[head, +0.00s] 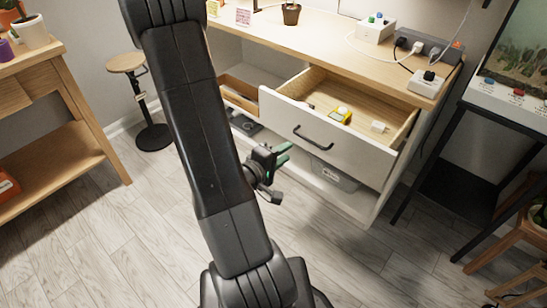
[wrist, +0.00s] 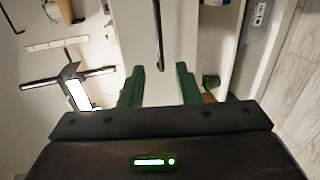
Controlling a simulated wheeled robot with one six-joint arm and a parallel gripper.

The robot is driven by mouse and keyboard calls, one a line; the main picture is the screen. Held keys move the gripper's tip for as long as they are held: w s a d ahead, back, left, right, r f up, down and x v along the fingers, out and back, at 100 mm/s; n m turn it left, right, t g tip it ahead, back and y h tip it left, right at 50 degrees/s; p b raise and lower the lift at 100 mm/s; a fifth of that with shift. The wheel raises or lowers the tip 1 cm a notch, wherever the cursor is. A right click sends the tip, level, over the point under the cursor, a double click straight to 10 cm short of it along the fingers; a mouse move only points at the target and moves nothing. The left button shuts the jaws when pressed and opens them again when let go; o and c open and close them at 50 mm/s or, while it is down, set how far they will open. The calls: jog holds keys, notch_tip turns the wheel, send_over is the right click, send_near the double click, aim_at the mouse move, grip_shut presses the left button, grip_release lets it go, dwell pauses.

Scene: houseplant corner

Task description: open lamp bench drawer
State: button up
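The lamp bench (head: 310,40) has a wide white drawer (head: 345,155) that stands pulled out, its wooden inside showing. Its dark bar handle (head: 313,138) is on the front face; the handle also shows in the wrist view (wrist: 158,35), upright in the picture. My gripper (head: 284,153) is at the left of the handle in the head view, in front of the drawer face. In the wrist view its green fingers (wrist: 158,75) are spread apart with nothing between them. The handle lies beyond the fingertips, apart from them.
The drawer holds a yellow item (head: 341,115) and a small white block (head: 378,127). A grey bin (head: 333,175) sits beneath it. A stool (head: 152,135) stands at left, a black tank stand (head: 437,155) at right. The floor in front is clear.

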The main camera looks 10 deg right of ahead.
aim_at(306, 139)
jog(key=shift+p+v, duration=0.3)
jog(key=shift+v, duration=1.7)
jog(key=shift+w+d, duration=0.1)
jog(key=shift+b+x, duration=1.25)
jog(key=shift+x, duration=5.55)
jog(key=shift+r, duration=0.1)
